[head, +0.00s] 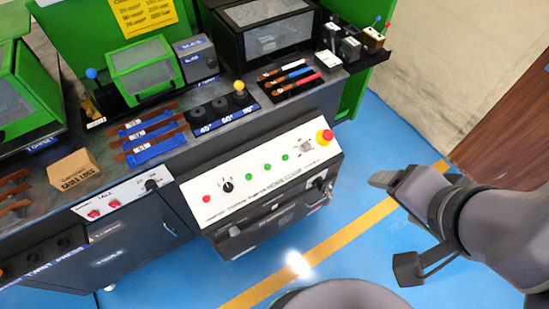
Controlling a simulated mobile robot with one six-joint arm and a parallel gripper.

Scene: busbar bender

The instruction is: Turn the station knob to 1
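A black rotary knob (227,187) sits on the sloped white control panel (262,185) at the front of the bench. Small marks stand around the knob, too small to read surely, so its setting cannot be told. Another dark knob (152,184) is on a lower white panel to the left. I cannot tell from the labels which one is the station knob. My gripper (380,180) is in the air right of the white panel, apart from both knobs and pointing left. Its fingers show side-on, so whether they are open is unclear.
The panel also has a red light (206,198), several green buttons and a red mushroom button on yellow (325,137) at its right end. The bench top holds tools, a cardboard box (75,169) and a yellow-knobbed lever (239,87). Blue floor (385,130) is clear to the right.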

